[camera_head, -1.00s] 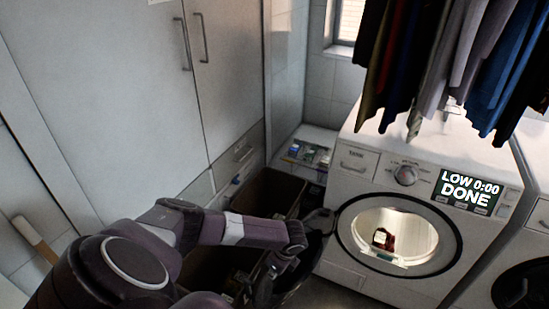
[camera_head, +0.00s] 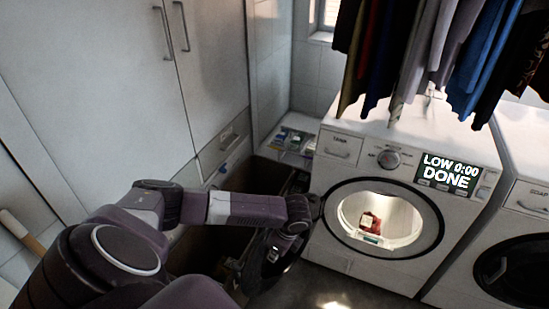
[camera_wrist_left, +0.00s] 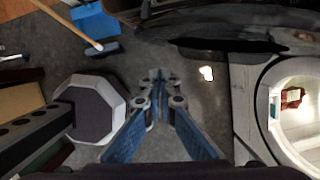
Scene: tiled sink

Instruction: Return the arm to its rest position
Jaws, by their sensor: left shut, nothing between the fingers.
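My left arm reaches in from the left in the head view. Its gripper (camera_head: 266,262) hangs down in front of the washing machine (camera_head: 345,255), left of the round opening. In the left wrist view the left gripper (camera_wrist_left: 160,78) has its fingertips together, is empty and points over the dark floor. The open dark washer door (camera_wrist_left: 240,38) shows along the top of the wrist view. In the head view the gripper and the door overlap, and I cannot tell whether they touch. My right gripper is not in view.
A red item (camera_head: 371,222) lies in the lit drum. The display (camera_head: 449,175) reads "LOW 0:00 DONE". Clothes (camera_head: 430,50) hang above. Dark bins (camera_head: 205,250) stand beside the arm. A long-handled brush (camera_wrist_left: 105,46) lies on the floor. White cabinets (camera_head: 100,90) line the left.

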